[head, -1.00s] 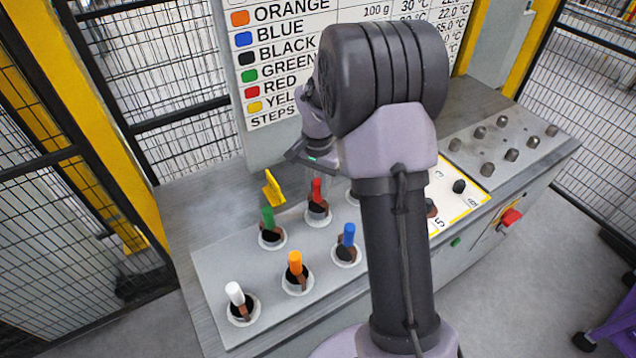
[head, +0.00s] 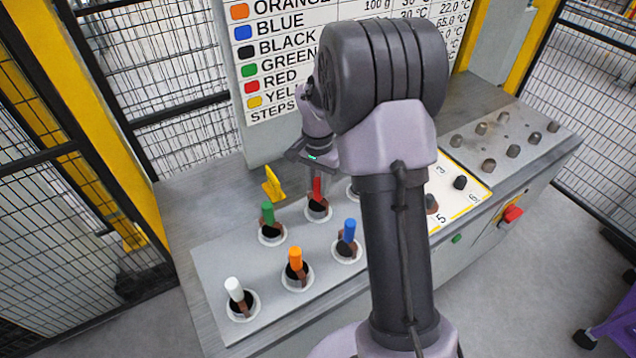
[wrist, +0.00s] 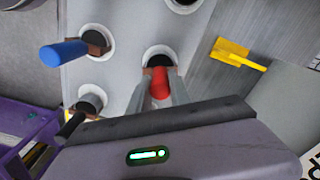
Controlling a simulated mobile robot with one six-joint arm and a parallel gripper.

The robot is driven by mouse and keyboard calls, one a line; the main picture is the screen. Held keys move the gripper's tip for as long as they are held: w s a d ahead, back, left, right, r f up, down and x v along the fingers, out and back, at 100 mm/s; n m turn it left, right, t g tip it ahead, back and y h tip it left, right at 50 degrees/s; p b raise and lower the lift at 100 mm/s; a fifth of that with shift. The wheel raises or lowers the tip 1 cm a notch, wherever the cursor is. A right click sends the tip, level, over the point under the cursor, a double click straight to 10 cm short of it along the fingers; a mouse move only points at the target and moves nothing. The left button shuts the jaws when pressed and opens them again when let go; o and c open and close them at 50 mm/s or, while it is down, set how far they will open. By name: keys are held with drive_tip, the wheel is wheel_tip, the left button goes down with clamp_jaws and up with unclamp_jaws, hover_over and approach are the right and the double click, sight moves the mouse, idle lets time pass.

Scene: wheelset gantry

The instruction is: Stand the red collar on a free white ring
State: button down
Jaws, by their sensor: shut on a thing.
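The red collar (head: 317,188) stands upright at a white ring (head: 322,217) in the back row of the grey panel. My gripper (wrist: 160,88) is shut on the red collar from above. In the wrist view the red collar (wrist: 160,80) shows between the two fingers, with its white ring (wrist: 147,53) just beyond. A brown piece shows below the red part in the head view. Green (head: 268,213), blue (head: 349,232), orange (head: 295,258) and white (head: 233,288) collars stand in other white rings. My arm hides part of the panel's right side.
A yellow bracket (head: 272,184) stands close behind the green and red collars. A numbered white plate (head: 470,185) with black knobs lies to the right, and a plate with several grey knobs (head: 513,151) beyond it. A lettered board (head: 285,65) rises behind.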

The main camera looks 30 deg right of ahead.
drive_tip(key=shift+f, duration=0.25)
drive_tip(key=c, duration=1.1)
unclamp_jaws()
wheel_tip(320, 180, up, 18)
drive_tip(key=p, duration=0.5)
drive_tip(key=shift+f, duration=0.25)
